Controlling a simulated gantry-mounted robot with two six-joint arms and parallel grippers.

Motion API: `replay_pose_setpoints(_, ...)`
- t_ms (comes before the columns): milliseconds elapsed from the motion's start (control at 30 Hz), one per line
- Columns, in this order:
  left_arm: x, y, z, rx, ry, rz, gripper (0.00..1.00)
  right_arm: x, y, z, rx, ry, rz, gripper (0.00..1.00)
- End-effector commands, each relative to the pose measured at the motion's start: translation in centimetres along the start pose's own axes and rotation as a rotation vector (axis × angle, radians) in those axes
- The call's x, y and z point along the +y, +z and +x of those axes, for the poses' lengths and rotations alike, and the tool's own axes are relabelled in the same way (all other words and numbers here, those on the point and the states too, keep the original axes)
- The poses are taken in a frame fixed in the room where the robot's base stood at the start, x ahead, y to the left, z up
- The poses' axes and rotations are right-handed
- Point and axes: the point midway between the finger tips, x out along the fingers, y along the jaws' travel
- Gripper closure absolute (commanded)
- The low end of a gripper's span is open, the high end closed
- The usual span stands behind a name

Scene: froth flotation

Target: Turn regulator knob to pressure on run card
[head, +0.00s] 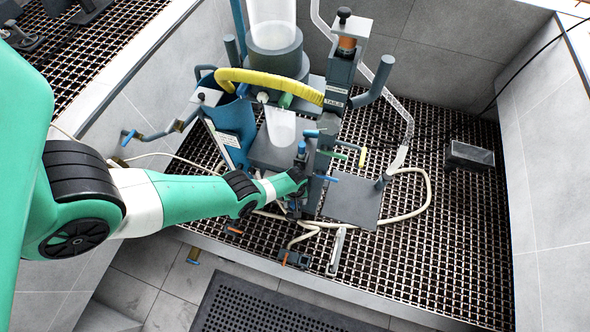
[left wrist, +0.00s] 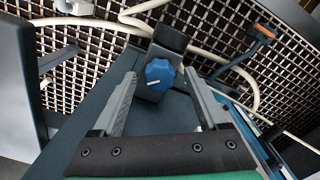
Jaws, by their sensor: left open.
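The blue regulator knob (left wrist: 159,74) has a white pointer line and sits on a dark block (left wrist: 167,40) in the left wrist view. The pointer lies nearly level across its face. My left gripper (left wrist: 161,82) is open, with one grey finger on each side of the knob and a visible gap on both sides. I cannot tell how deep the fingertips reach. In the head view the left gripper (head: 298,178) is at the front of the flotation rig, and its wrist hides the knob. A run card with a readable pressure is not identifiable. My right gripper is not in view.
The rig has a yellow hose (head: 275,83), a clear vessel (head: 281,128) and several coloured levers close to the gripper. A cream tube (head: 428,195) loops over the black grating (head: 450,240). A small clear-topped box (head: 470,155) stands at right. The front-right grating is clear.

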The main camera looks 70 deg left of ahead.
Motion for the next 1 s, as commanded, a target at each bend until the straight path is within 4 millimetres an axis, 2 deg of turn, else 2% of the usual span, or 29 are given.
replay_pose_setpoints(33,0.02,-0.01,0.68,0.0,0.0,0.0,0.23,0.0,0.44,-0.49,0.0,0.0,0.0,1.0)
replay_pose_setpoints(300,0.0,0.0,0.55,0.0,0.0,0.0,0.23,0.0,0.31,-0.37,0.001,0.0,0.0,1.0)
replay_pose_setpoints(367,0.0,0.0,0.55,0.0,0.0,0.0,0.32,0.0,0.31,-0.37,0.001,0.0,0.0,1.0)
replay_pose_setpoints(733,-0.01,0.01,0.57,0.0,0.0,0.0,0.99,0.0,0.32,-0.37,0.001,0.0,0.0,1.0)
replay_pose_setpoints(1000,-0.02,0.01,0.59,0.0,0.0,0.012,1.0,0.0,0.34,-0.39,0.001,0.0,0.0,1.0)
